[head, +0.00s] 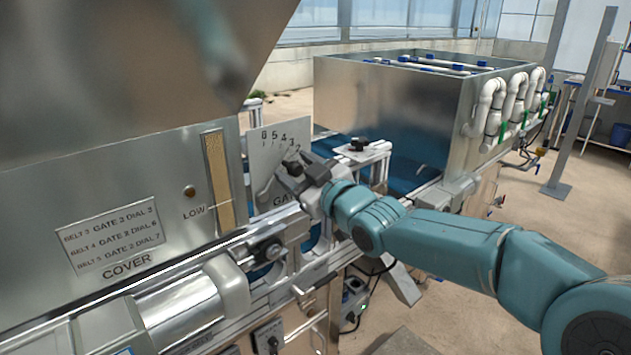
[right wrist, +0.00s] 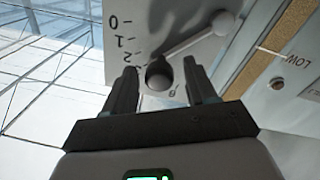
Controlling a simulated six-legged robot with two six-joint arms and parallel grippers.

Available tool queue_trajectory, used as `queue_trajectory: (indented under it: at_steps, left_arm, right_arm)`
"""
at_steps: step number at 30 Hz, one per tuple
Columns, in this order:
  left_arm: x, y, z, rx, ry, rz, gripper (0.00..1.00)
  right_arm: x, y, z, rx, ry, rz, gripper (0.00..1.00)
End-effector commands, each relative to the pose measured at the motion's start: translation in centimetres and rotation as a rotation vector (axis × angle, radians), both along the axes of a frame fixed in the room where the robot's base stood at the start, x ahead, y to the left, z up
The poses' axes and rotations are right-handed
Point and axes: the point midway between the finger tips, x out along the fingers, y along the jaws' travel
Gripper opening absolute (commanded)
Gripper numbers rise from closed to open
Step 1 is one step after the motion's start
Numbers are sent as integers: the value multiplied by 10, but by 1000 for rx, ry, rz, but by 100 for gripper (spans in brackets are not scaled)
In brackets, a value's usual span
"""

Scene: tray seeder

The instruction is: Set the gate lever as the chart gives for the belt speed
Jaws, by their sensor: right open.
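The gate plate (head: 262,150) is a pale upright panel with a number scale along its upper edge; it also shows in the right wrist view (right wrist: 185,20). The gate lever is a light rod (right wrist: 200,36) with a dark knob (right wrist: 159,72) near the 2 and 3 marks; its exact mark is hidden. My right gripper (head: 303,170) is open, with one finger on each side of the knob in the right wrist view (right wrist: 161,88). The chart (head: 112,236) lists belts 3, 4 and 5, all with gate 2; its dial figures are small. My left gripper is out of view.
A metal hopper (head: 120,60) and a panel lettered COVER stand left of the gate plate. A black knob on a bracket (head: 358,146) stands just right of my gripper. A large metal box (head: 390,105) with white pipes stands behind. A rail runs below the plate.

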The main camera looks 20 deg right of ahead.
Motion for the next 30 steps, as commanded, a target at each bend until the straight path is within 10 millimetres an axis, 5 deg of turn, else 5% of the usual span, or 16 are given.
queue_trajectory:
  at_steps: [18,30]
  left_arm:
    - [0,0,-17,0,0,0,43]
    - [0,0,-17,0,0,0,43]
  right_arm:
    - [-134,-41,-5,0,-2,-2,56]
    - [-151,-45,-7,0,0,0,56]
